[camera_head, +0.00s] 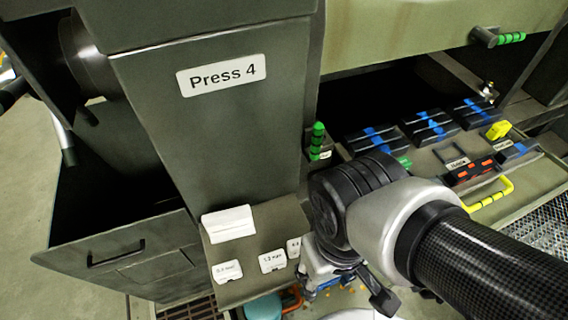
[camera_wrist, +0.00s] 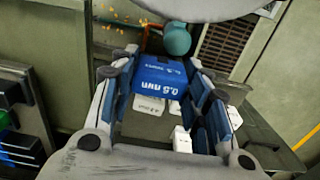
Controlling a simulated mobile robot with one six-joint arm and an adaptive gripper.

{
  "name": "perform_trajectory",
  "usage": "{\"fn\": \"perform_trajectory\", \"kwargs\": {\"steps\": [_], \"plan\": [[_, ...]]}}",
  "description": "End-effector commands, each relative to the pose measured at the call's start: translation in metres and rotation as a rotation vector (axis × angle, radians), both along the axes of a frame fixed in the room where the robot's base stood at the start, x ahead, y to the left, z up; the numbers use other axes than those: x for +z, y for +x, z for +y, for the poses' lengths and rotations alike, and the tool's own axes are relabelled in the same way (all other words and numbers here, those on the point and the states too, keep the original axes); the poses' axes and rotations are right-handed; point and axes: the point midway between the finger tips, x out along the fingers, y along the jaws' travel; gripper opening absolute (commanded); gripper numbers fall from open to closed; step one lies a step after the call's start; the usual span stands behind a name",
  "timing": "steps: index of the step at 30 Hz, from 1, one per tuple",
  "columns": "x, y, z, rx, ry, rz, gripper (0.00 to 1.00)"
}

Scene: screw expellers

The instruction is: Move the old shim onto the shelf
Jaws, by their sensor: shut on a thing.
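My gripper (camera_wrist: 163,66) is shut on a blue shim (camera_wrist: 160,76) with white millimetre lettering, upside down in the wrist view. In the head view my gripper (camera_head: 322,272) points down beside the right edge of the small shelf (camera_head: 262,222) under the Press 4 panel; my wrist hides most of the shim there. The shelf also shows below the shim in the wrist view (camera_wrist: 148,128). It bears white label cards (camera_head: 227,271) and a white block (camera_head: 228,223). I cannot tell whether the shim touches the shelf.
A teal round thing (camera_head: 263,307) and a red-orange part lie below the shelf. Right, a tray (camera_head: 530,192) carries dark blocks with blue stripes (camera_head: 376,138) and a yellow handle (camera_head: 488,193). A green-gripped lever (camera_head: 317,140) stands near the panel. An open dark bin (camera_head: 110,215) is left.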

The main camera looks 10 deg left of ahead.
Motion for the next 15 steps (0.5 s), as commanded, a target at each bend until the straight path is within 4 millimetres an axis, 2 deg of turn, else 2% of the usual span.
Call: {"fn": "perform_trajectory", "kwargs": {"steps": [1,6,15], "plan": [[0.007,0.006,0.003,-0.001,-0.005,0.008,0.19],[0.006,0.031,0.018,-0.002,-0.004,0.007,0.19],[0.008,0.048,0.029,-0.002,-0.004,0.006,0.19]]}}
